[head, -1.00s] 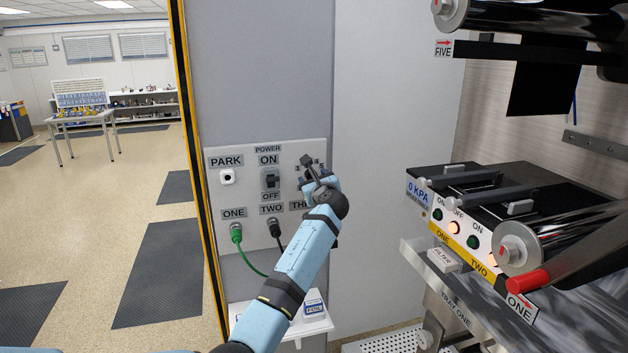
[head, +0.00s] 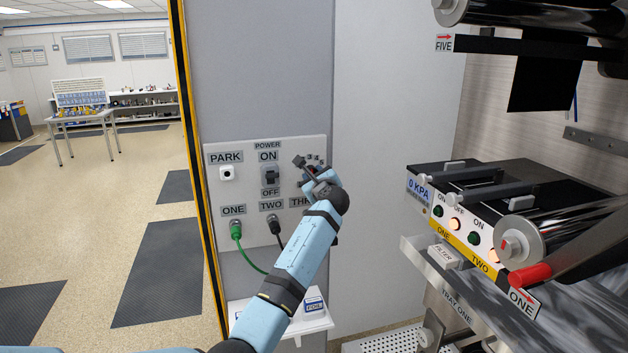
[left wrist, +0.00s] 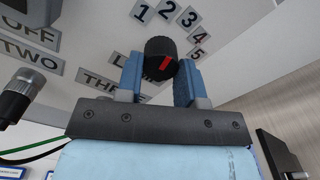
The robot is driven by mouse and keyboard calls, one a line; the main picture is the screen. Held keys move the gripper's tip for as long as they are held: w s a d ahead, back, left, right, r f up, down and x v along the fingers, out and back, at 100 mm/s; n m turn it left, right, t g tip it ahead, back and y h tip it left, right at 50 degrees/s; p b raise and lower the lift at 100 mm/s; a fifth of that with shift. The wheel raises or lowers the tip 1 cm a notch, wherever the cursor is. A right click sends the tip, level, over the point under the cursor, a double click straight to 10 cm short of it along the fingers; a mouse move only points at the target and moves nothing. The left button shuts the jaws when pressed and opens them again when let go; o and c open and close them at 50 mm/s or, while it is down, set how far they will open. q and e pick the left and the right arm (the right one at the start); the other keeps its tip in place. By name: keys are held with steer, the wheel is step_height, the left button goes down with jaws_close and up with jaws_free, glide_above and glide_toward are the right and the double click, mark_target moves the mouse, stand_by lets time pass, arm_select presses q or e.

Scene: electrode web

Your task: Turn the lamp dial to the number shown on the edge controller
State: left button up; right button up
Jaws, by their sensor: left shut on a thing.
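The lamp dial is a black round knob (left wrist: 161,47) with a red pointer mark on its face, in the left wrist view. Numbers 1 to 5 (left wrist: 186,20) curve around its upper side. The red mark slants up to the right; I cannot tell exactly which number it lines up with. My left gripper (left wrist: 160,82) is shut on the knob, one blue finger on each side. In the head view my left gripper (head: 313,172) covers the dial at the right of the wall panel (head: 240,190). The edge controller's number is not readable in these views. My right gripper is not in view.
The panel carries a power switch (head: 270,177), a PARK socket (head: 227,173) and plugged green (head: 236,230) and black (head: 274,227) cables. A small shelf (head: 316,325) is below. A machine with rollers and indicator lights (head: 455,224) stands at the right.

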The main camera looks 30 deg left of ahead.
arm_select(q)
steer(key=n+b, duration=0.5)
steer(key=n, duration=0.4)
steer(key=shift+w+b, duration=0.1)
steer(key=shift+b, duration=0.3)
steer(key=shift+r+n, duration=0.1)
steer(key=shift+n, duration=0.2)
steer(key=o, duration=0.9)
steer(key=shift+d, duration=0.1)
